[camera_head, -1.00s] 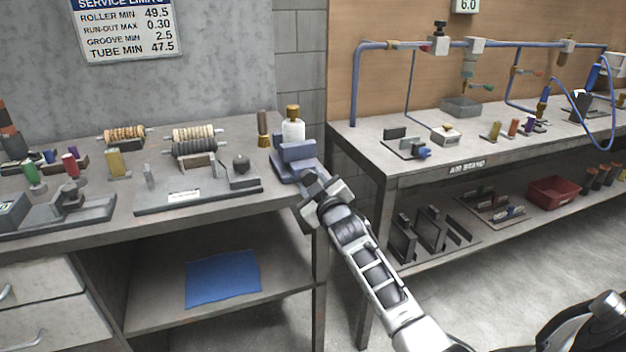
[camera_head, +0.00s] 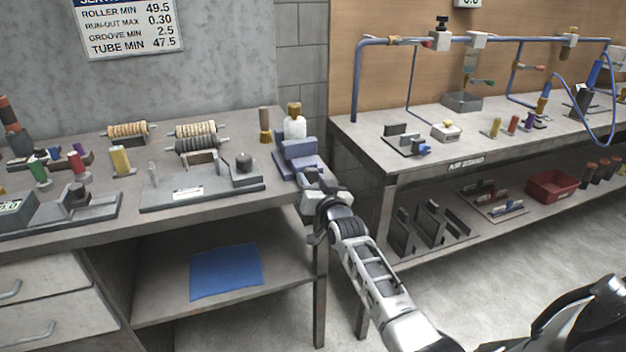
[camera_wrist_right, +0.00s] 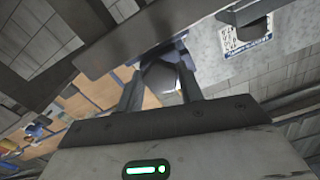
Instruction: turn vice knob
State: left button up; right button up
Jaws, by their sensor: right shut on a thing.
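The blue vice (camera_head: 297,155) sits at the right front corner of the left workbench. My right gripper (camera_head: 318,188) is at the vice's front side, by the bench edge. In the right wrist view the gripper's two fingers (camera_wrist_right: 160,90) are closed around a dark, faceted knob (camera_wrist_right: 160,76). In the head view the knob is hidden behind my gripper. My left gripper is not in view.
A white bottle with a brass cap (camera_head: 294,125) and a brush (camera_head: 265,125) stand behind the vice. A roller fixture (camera_head: 200,190) is to its left. The air bench (camera_head: 365,140) stands to the right, across a narrow gap.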

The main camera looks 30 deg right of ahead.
jog(key=shift+m, duration=0.6)
jog(key=o, duration=1)
jog(key=v, duration=1.6)
jog(key=shift+d, duration=0.1)
